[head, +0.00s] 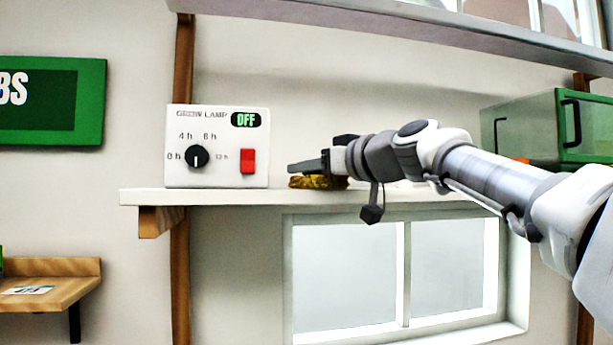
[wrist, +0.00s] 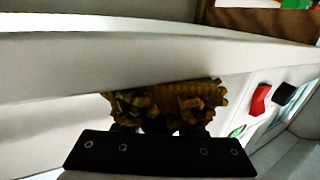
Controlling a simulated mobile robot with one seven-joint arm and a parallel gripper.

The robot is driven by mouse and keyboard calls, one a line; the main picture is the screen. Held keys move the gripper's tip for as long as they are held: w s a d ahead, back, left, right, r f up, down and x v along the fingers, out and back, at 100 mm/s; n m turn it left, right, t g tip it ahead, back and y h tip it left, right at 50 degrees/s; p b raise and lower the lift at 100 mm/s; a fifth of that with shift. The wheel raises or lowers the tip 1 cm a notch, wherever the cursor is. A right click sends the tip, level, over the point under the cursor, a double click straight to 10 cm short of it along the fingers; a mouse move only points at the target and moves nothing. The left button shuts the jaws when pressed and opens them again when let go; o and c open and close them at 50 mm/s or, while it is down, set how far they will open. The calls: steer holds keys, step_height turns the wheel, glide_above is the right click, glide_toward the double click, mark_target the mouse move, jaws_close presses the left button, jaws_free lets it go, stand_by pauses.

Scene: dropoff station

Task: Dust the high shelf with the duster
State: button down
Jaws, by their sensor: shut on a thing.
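The duster (head: 318,182) has a ragged yellow-brown head, low under my gripper's fingers and at the top surface of the white shelf (head: 290,197); I cannot tell how firmly it touches. My gripper (head: 322,164) points left just above the shelf and is shut on the duster. Its handle is hidden by the gripper. In the wrist view the duster head (wrist: 170,101) shows beyond a dark bar of my gripper, close to the pale shelf (wrist: 100,75).
A white grow lamp control box (head: 217,147) with a black knob and red switch stands on the shelf, left of my gripper. A green cabinet (head: 525,130) is at the right. Another shelf (head: 400,27) runs above. A window (head: 400,270) lies below.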

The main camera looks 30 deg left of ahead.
steer(key=shift+w+a+p, duration=0.55)
steer(key=shift+w+a, duration=0.05)
steer(key=shift+w, duration=0.15)
steer(key=shift+w+a+f, duration=0.15)
steer(key=shift+w+a, duration=0.25)
steer(key=shift+s+d+f+b, duration=0.2)
steer(key=shift+s+d+b, duration=0.15)
steer(key=shift+b, duration=0.15)
steer(key=shift+s+d+r+b, duration=0.1)
steer(key=shift+s+d+b, duration=0.5)
steer(key=shift+s+b, duration=0.15)
steer(key=shift+w+a+r+p, duration=0.1)
steer(key=shift+w+r+p, duration=0.1)
steer(key=shift+p, duration=0.15)
steer(key=shift+w+a+p, duration=0.35)
steer(key=shift+w+a, duration=0.05)
steer(key=shift+r, duration=0.1)
